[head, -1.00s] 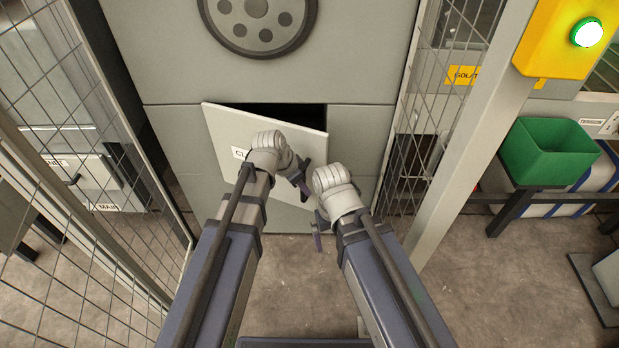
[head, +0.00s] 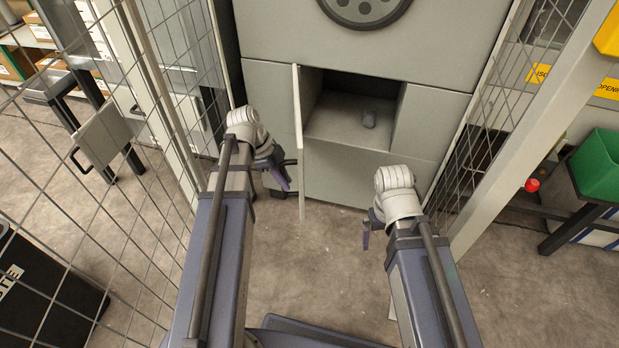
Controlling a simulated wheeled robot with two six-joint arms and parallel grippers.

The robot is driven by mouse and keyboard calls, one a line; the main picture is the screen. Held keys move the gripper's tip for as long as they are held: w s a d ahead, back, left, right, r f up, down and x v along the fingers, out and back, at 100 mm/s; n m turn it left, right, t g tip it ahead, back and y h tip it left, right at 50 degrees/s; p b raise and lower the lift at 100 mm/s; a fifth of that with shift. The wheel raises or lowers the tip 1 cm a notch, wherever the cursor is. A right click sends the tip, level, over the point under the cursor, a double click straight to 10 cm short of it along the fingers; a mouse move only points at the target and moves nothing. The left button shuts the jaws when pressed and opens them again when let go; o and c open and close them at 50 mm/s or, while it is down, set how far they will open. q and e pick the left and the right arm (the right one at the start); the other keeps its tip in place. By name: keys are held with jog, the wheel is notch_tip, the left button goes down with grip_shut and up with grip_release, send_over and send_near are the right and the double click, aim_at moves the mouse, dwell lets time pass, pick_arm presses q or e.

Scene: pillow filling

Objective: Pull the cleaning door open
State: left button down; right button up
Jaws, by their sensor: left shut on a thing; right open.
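The cleaning door (head: 299,150) is a pale grey panel hinged on the left side of its opening. It stands swung out toward me and shows nearly edge-on.
Mesh fences stand on the left (head: 90,180) and right (head: 500,110), close beside my arms. A green bin (head: 600,165) and a red button (head: 532,185) are at the right. The floor (head: 320,270) in front of the machine is clear.

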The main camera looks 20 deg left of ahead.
pick_arm(q)
jog(key=shift+s+a, duration=0.15)
jog(key=shift+a, duration=0.8)
jog(key=shift+s+a, duration=0.2)
jog(key=shift+a, duration=0.7)
jog(key=shift+s+a, duration=0.15)
jog(key=shift+a, duration=0.8)
jog(key=c, duration=0.8)
grip_release()
jog(key=shift+w, duration=0.1)
jog(key=p+v, duration=0.7)
jog(key=shift+r, duration=0.45)
jog(key=shift+a, duration=0.1)
